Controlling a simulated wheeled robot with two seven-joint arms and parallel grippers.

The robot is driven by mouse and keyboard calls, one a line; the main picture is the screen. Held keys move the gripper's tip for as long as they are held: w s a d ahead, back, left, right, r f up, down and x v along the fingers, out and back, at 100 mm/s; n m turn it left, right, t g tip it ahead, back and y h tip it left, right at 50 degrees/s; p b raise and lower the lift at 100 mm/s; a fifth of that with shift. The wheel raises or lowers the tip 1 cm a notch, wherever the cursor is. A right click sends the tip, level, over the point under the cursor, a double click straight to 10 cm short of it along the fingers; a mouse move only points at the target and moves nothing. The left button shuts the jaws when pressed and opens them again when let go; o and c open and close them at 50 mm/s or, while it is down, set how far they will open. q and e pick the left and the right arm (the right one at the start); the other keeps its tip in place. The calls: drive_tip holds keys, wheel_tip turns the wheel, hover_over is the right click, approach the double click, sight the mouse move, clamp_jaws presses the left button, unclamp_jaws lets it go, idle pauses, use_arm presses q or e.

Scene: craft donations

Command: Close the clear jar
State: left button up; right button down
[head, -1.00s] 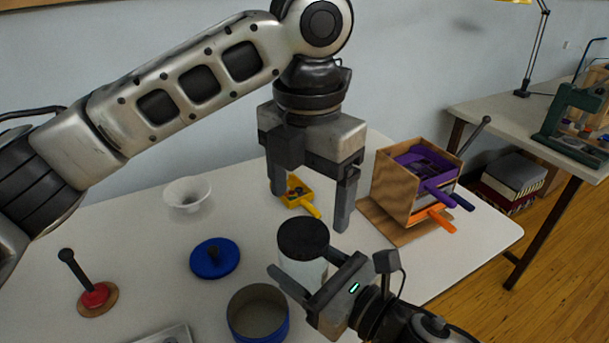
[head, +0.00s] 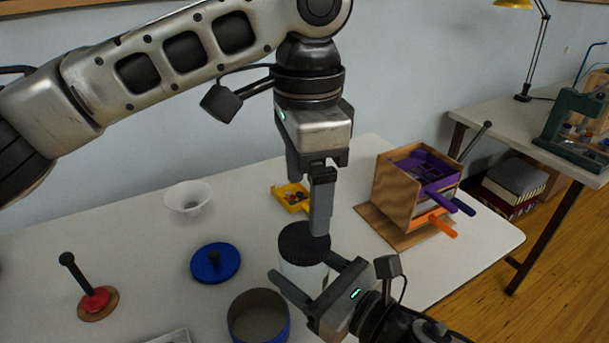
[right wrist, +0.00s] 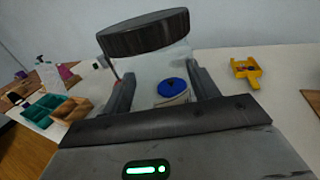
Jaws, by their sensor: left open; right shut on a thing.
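The clear jar (head: 303,273) stands on the white table with a dark ribbed lid (head: 303,243) on its top. In the right wrist view the jar (right wrist: 150,66) is see-through, and its lid (right wrist: 145,36) looks slightly tilted in the picture; I cannot tell whether it is screwed down. My right gripper (head: 305,285) is shut around the jar's body, one finger on each side. My left gripper (head: 308,195) is open and points down just above the lid, seen nearly edge-on. Its near fingertip overlaps the lid in the head view, so contact is unclear.
A blue tin (head: 258,318) stands close left of the jar, with a blue knobbed lid (head: 215,262) behind. A white bowl (head: 188,197), a yellow scoop tray (head: 291,197), a red-based stand (head: 95,299) and a wooden box (head: 398,190) with purple and orange handles surround them.

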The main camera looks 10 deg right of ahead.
sight(304, 238)
use_arm(q)
drive_tip(key=n, duration=0.5)
drive_tip(key=shift+r, duration=0.2)
drive_tip(key=n, duration=0.6)
drive_tip(key=shift+a+r, duration=0.1)
drive_tip(key=shift+r, duration=0.1)
drive_tip(key=shift+f, duration=4)
